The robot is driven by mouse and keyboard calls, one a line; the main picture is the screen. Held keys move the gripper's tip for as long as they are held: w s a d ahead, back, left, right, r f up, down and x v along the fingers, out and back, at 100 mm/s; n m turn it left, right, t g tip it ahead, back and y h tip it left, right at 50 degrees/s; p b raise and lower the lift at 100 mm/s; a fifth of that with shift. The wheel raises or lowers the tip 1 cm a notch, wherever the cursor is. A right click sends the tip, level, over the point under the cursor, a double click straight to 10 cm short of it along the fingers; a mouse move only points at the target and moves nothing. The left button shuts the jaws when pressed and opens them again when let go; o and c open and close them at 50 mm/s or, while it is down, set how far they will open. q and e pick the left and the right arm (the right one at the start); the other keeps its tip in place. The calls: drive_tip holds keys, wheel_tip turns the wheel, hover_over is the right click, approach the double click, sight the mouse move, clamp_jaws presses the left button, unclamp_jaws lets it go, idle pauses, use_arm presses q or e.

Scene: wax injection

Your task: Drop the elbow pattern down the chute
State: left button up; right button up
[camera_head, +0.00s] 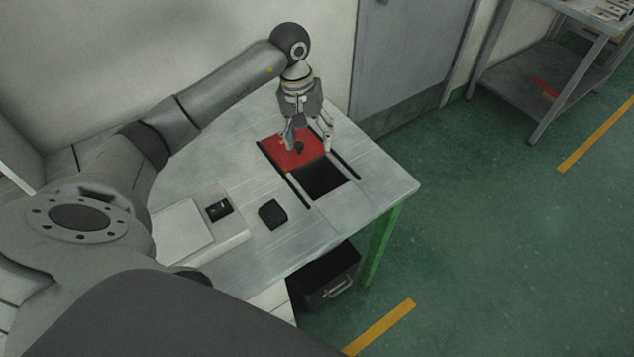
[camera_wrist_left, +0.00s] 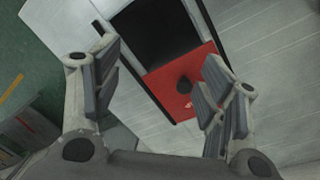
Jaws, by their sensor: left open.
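A red sliding cover (camera_head: 283,150) with a black knob (camera_head: 299,147) lies on the table beside a dark square chute opening (camera_head: 322,178). The opening is partly uncovered, between two black rails. My left gripper (camera_head: 311,138) is over the cover, pointing down, with its fingers apart around the knob. The wrist view shows the red cover (camera_wrist_left: 178,80), the knob (camera_wrist_left: 184,83) and the dark opening (camera_wrist_left: 155,35) between the open, empty fingers (camera_wrist_left: 160,68). I cannot make out an elbow pattern in either view. My right gripper is not in view.
A small black block (camera_head: 272,214) lies on the table (camera_head: 345,222). A pale box (camera_head: 185,235) with a dark recess (camera_head: 218,208) stands left of it. A black bin (camera_head: 327,277) sits below the table edge. A metal shelf (camera_head: 545,80) stands at the back right.

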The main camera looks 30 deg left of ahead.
use_arm(q)
wheel_tip(320, 180, up, 6)
drive_tip(key=shift+s+a, duration=0.2)
drive_tip(key=shift+a, duration=0.15)
